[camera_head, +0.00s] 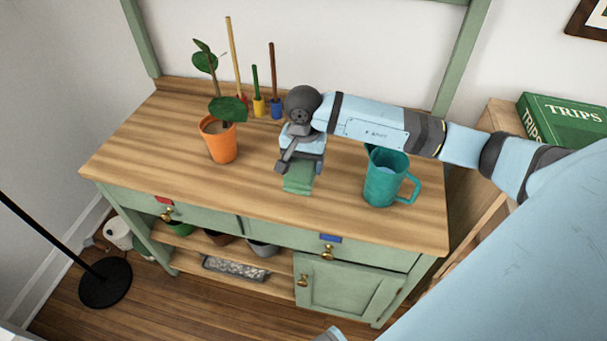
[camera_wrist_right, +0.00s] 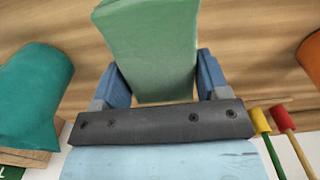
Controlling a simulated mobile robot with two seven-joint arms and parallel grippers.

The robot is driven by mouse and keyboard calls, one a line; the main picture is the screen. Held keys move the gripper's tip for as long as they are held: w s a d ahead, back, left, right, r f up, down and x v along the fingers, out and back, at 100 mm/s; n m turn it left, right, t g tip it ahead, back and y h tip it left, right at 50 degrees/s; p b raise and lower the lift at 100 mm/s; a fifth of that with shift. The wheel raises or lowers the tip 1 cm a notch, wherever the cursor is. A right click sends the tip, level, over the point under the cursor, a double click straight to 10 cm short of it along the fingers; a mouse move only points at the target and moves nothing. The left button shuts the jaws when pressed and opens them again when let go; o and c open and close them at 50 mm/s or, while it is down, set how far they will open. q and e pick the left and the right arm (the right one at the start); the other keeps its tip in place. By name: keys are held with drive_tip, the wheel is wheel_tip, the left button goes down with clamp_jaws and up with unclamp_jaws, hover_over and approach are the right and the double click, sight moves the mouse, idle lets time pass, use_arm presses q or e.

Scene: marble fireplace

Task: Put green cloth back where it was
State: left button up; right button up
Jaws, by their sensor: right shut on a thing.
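The green cloth (camera_head: 298,185) looks folded into a flat pad and is at the bench top (camera_head: 255,187), between the orange plant pot and the teal pitcher. My right gripper (camera_head: 301,170) points down and is shut on the cloth. In the right wrist view the cloth (camera_wrist_right: 153,45) sits between the two blue fingers of the right gripper (camera_wrist_right: 155,82) and extends past them. Whether the cloth's underside touches the wood is hard to tell. My left gripper is not in view.
An orange pot (camera_head: 219,142) with a plant stands left of the cloth. A teal pitcher (camera_head: 384,180) stands close on the right. Small-handled tools with red, yellow and blue ends (camera_head: 259,106) stand behind. The bench's front left is clear. A green TRIPS book (camera_head: 565,118) lies farther right.

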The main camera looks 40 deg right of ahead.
sight(303, 161)
drive_tip(key=shift+f, duration=2.1)
drive_tip(key=shift+f+b, duration=0.15)
drive_tip(key=shift+b, duration=0.25)
drive_tip(key=o, duration=0.8)
drive_tip(key=shift+r, duration=0.2)
wheel_tip(303, 161, up, 11)
drive_tip(key=shift+f+p, duration=0.2)
drive_tip(key=shift+p, duration=0.45)
drive_tip(key=shift+r, duration=0.7)
